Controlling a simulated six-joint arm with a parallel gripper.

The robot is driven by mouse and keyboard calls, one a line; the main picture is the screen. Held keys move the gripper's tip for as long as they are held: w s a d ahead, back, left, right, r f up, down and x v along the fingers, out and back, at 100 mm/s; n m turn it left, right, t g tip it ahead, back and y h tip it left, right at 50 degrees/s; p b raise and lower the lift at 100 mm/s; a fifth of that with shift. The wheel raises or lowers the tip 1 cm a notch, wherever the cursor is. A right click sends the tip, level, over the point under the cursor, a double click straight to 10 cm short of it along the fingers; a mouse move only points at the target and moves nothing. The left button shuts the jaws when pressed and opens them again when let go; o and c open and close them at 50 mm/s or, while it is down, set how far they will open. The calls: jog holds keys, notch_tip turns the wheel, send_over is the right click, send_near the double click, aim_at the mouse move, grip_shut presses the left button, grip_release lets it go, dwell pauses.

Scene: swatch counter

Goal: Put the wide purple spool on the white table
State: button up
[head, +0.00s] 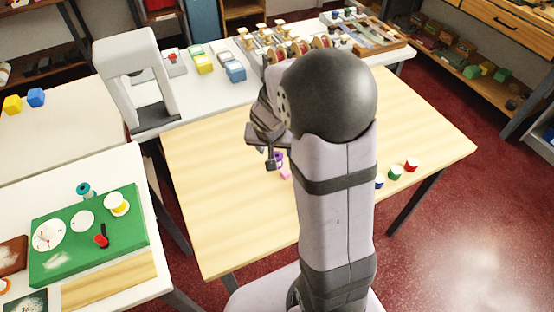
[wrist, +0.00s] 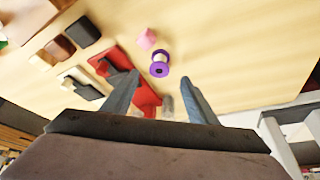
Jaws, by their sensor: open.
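The purple spool (wrist: 159,68) has purple flanges and a pale middle, and stands on the light wooden table (head: 220,210). It also shows in the head view (head: 279,158), partly hidden by my gripper. My gripper (wrist: 160,92) is open and empty above the wooden table. The spool appears beyond the fingertips, between their lines and apart from them. White-topped tables stand at the left: one (head: 45,192) holds a green board, another (head: 62,132) holds small cubes. I cannot tell which is the one named.
A pink block (wrist: 146,39) lies close to the spool. Red and black pieces (wrist: 82,32) lie left of it in the wrist view. Several small coloured spools (head: 395,173) stand right of my arm. A grey-white frame (head: 160,75) stands at the back left.

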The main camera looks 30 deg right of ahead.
aim_at(277, 156)
jog(key=shift+b+x, duration=0.45)
jog(key=shift+x, duration=3.25)
jog(key=shift+s, duration=0.1)
jog(key=c, duration=1.2)
jog(key=shift+r, duration=0.1)
jog(key=shift+c, duration=0.2)
notch_tip(277, 156, up, 10)
jog(key=p, duration=0.3)
